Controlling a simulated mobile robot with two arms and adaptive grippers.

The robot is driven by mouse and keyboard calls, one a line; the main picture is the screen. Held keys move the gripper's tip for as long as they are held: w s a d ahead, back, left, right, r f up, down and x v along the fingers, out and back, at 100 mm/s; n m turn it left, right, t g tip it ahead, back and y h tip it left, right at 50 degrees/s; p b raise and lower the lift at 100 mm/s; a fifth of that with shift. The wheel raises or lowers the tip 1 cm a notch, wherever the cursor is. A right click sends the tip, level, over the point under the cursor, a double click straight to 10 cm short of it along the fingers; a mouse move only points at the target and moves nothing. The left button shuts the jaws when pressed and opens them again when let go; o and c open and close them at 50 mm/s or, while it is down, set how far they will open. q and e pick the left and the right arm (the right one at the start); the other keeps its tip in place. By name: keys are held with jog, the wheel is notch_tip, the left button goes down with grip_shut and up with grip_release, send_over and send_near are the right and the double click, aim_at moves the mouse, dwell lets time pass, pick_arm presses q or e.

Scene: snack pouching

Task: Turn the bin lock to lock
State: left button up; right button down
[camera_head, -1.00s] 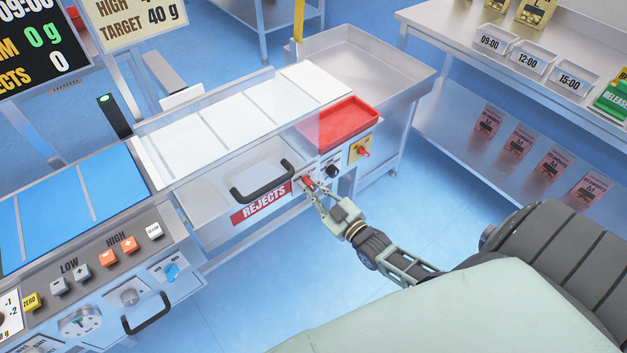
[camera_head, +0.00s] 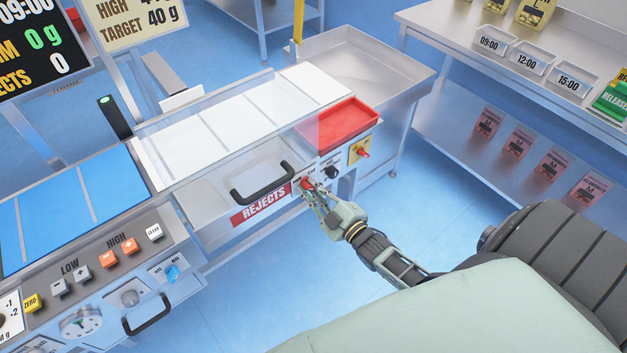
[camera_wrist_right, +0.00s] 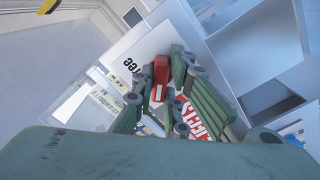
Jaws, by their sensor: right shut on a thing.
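The bin lock (camera_head: 306,183) is a small red knob on the front panel, just right of the red REJECTS label (camera_head: 262,207). My right gripper (camera_head: 312,190) is at the knob, with its fingers shut on it. In the right wrist view the red knob (camera_wrist_right: 157,92) sits between the two green-grey fingers, and part of it is hidden by them. The rejects bin's black handle (camera_head: 263,185) is left of the gripper. My left gripper is not in view.
A black knob (camera_head: 332,172) and a red switch on a yellow plate (camera_head: 361,151) are close to the right of the lock. A red tray (camera_head: 340,124) is above. A steel table (camera_head: 480,95) stands to the right. Open floor lies below the gripper.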

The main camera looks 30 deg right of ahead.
jog(key=c, duration=1.8)
grip_release()
jog(key=shift+o, duration=0.2)
jog(key=s+d, duration=0.1)
jog(key=s, duration=1.1)
